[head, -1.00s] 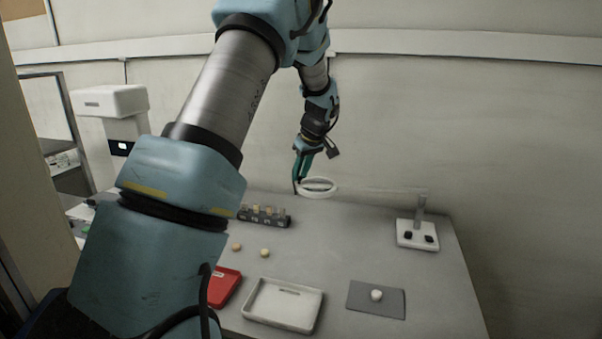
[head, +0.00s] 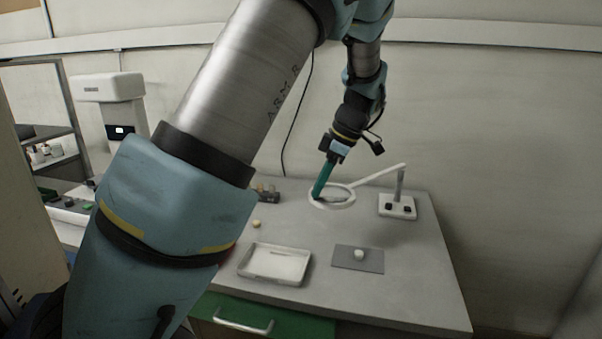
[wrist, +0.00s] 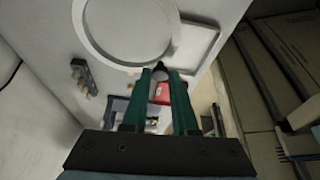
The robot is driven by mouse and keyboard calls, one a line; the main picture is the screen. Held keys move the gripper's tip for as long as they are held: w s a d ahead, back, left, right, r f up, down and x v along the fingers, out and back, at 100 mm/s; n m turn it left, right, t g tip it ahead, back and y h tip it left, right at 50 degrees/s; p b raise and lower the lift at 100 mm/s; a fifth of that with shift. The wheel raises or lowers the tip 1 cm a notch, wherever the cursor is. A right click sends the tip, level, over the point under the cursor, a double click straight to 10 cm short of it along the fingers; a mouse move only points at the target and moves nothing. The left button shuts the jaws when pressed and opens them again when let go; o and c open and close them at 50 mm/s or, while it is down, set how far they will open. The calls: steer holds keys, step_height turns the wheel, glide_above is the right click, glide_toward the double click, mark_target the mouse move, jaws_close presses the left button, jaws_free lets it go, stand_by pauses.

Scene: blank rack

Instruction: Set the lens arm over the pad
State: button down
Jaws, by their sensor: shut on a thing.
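The lens arm is a white ring (head: 346,203) on a thin bar running right to a white stand (head: 397,208) with dark knobs. The ring also fills the upper left of the wrist view (wrist: 79,28). My gripper (head: 317,198) is shut on the left side of the ring, its green fingers reaching down to it. In the wrist view, the fingertips (wrist: 160,72) close around a small dark part at the ring's edge. The dark grey pad (head: 342,262) lies in front of the ring, slightly right, with a small white round piece (head: 359,254) on it. The ring is not above the pad.
A white tray (head: 247,272) lies left of the pad. A small tan round piece (head: 256,223) sits behind the tray. A dark rack (head: 268,196) is partly hidden by my arm. A red tray (wrist: 161,93) shows between my fingers. The table's right side is clear.

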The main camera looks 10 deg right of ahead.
steer(key=s+d+n+g+p, duration=0.1)
steer(key=s+d+n+p, duration=0.1)
steer(key=s+d, duration=0.3)
steer(key=shift+s+d+n, duration=0.35)
steer(key=shift+s+n, duration=0.25)
steer(key=shift+s, duration=0.85)
steer(key=c, duration=0.7)
jaws_free()
steer(key=b+v, duration=0.1)
steer(key=v, duration=0.9)
steer(key=shift+w+d+r+b, duration=0.1)
steer(key=shift+d+r+b, duration=0.2)
steer(key=shift+r+b, duration=0.1)
